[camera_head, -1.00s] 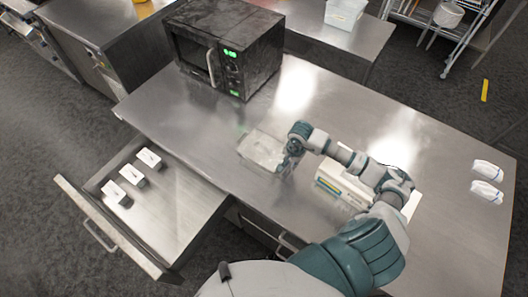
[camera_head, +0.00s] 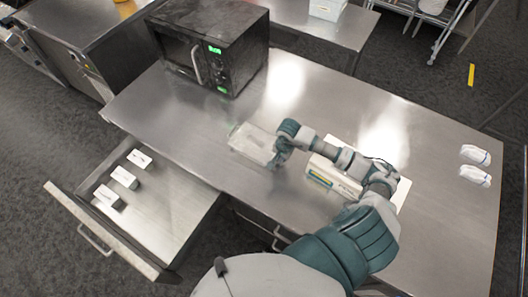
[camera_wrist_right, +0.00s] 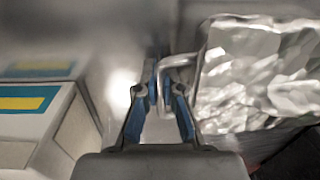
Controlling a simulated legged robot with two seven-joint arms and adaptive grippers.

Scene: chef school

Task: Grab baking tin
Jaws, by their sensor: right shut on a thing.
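The baking tin (camera_head: 252,143) is a pale, shiny rectangular tin on the steel table, in front of the microwave. In the right wrist view its crinkled, foil-like surface (camera_wrist_right: 262,75) fills the right side, with a thin metal handle (camera_wrist_right: 178,62) at its left end. My right gripper (camera_head: 276,162) is at the tin's right end. In the right wrist view the two blue fingers (camera_wrist_right: 160,95) are closed around the handle. My left gripper does not show in either view.
A white box with a yellow and blue label (camera_head: 333,178) lies just right of my right gripper. A black microwave (camera_head: 208,45) stands behind. An open drawer (camera_head: 160,205) with several small white boxes juts out at front left. Two white packets (camera_head: 475,165) lie far right.

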